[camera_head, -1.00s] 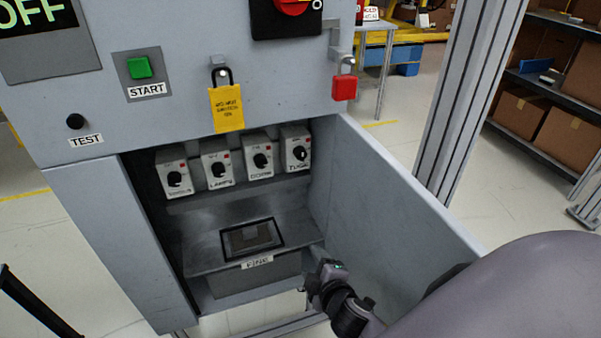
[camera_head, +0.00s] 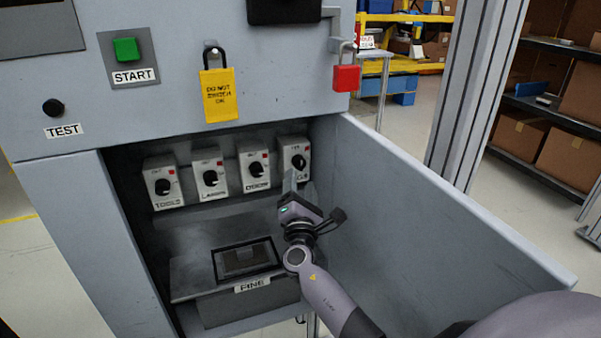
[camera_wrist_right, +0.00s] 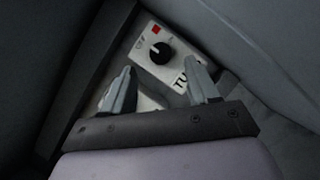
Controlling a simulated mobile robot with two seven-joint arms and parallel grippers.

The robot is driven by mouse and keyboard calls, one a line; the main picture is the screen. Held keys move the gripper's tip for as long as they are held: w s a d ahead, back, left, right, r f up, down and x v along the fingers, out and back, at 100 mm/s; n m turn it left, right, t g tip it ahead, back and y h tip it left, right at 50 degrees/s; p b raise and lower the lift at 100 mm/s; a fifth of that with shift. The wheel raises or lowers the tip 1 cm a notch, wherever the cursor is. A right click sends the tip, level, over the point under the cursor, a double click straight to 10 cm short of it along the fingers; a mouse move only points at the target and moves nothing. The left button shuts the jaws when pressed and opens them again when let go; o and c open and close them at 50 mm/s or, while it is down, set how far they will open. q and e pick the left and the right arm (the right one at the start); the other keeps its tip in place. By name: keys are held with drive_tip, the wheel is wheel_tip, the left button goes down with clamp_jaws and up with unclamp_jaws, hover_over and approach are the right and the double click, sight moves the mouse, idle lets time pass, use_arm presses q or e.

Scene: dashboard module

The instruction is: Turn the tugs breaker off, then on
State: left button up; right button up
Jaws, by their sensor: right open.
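The tugs breaker (camera_head: 296,161) is the rightmost of the white breaker boxes in the open cabinet, with a black round knob and a small red mark. My right gripper (camera_head: 296,182) is just below and in front of it and covers part of its label. In the right wrist view, the tugs breaker (camera_wrist_right: 160,55) with its knob lies ahead, beyond the fingertips. My right gripper (camera_wrist_right: 160,82) is open there, its two fingers apart and empty, and the knob is not between them. My left gripper is not in view.
The other breakers, tools (camera_head: 163,185), lamps (camera_head: 210,180) and doors (camera_head: 254,171), stand to the left. A shelf with a black-framed panel (camera_head: 246,260) lies below. The cabinet's open door (camera_head: 430,215) borders the right. A yellow tag (camera_head: 219,96) and red padlock (camera_head: 346,78) hang above.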

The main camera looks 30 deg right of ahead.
sight(300, 165)
drive_tip(key=shift+x, duration=2.75)
drive_tip(key=c, duration=1)
